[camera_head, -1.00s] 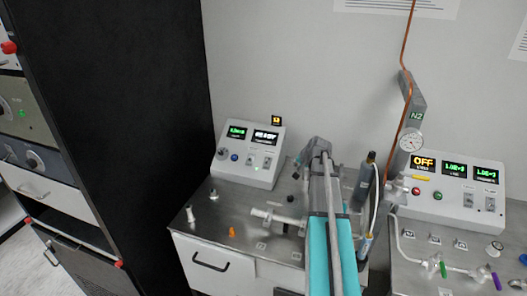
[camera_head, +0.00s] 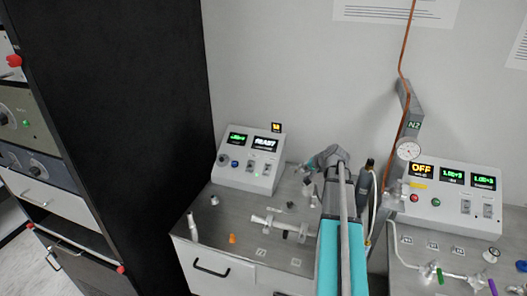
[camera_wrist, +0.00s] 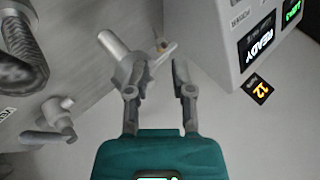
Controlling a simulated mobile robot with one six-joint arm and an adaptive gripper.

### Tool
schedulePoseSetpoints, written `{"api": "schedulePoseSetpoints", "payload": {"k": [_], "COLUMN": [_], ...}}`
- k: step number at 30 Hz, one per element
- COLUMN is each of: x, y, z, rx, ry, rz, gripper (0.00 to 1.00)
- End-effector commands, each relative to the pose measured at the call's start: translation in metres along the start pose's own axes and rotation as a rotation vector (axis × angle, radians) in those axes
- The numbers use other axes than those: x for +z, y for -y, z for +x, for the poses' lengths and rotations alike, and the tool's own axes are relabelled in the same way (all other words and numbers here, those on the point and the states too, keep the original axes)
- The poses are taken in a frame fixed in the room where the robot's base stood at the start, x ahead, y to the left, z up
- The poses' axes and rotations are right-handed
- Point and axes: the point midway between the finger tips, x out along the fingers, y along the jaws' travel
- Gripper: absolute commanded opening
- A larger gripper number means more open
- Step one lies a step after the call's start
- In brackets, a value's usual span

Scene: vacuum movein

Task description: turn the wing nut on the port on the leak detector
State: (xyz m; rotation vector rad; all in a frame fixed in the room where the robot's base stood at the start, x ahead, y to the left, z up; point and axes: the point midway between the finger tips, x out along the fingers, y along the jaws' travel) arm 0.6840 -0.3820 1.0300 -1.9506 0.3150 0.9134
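The leak detector (camera_head: 246,175) is a light grey console on the left bench, with green and white displays, one reading READY. Its side also shows at the upper right of the wrist view (camera_wrist: 232,50). My gripper (camera_head: 322,158) is over the back of this bench, right of the console. In the wrist view my gripper (camera_wrist: 161,72) has its two fingers apart with a clear gap. A pale metal fitting (camera_wrist: 118,55) with side branches and a small brass-coloured tip lies just beyond the left finger and partly behind it. I cannot tell whether they touch, or pick out the wing nut.
A tee-shaped pipe fitting (camera_head: 282,228) and an orange cap (camera_head: 233,239) lie on the bench top. A metal bellows (camera_wrist: 22,62) and a small valve-like part (camera_wrist: 50,130) show left in the wrist view. A second console (camera_head: 450,200) and a gauge (camera_head: 408,151) stand right.

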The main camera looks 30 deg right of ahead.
Motion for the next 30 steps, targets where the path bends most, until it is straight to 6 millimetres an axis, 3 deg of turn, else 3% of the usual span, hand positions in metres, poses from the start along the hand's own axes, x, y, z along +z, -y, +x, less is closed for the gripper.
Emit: {"api": "schedulePoseSetpoints", "payload": {"k": [9, 22, 30], "x": [0.000, 0.000, 0.009], "y": [0.003, 0.002, 0.008], "z": [-0.042, -0.084, -0.056], "rx": [0.000, 0.000, 0.091], "ry": [-0.001, -0.001, 0.068], "rz": [0.001, 0.001, -0.053], "gripper": [0.31, 0.31, 0.31]}}
